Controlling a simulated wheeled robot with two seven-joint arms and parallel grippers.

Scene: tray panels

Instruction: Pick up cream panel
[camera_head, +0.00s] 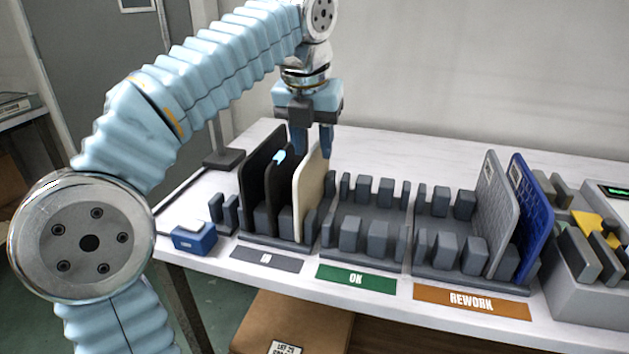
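The cream panel (310,188) stands upright in the left rack (290,248), at the right of two black panels (263,165). My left gripper (313,148) points down at the top edge of the cream panel. Its two blue fingers are apart, with a gap between them. The fingertips overlap the panel's upper edge in the picture; I cannot tell whether they straddle it or touch it. My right gripper is not in view.
The OK rack (368,252) in the middle has empty slots. The REWORK rack (445,268) holds a grey panel (493,215) and a blue panel (533,215) at its right. A small blue box (194,238) sits at the table's front left. A grey fixture with yellow parts (590,240) stands at right.

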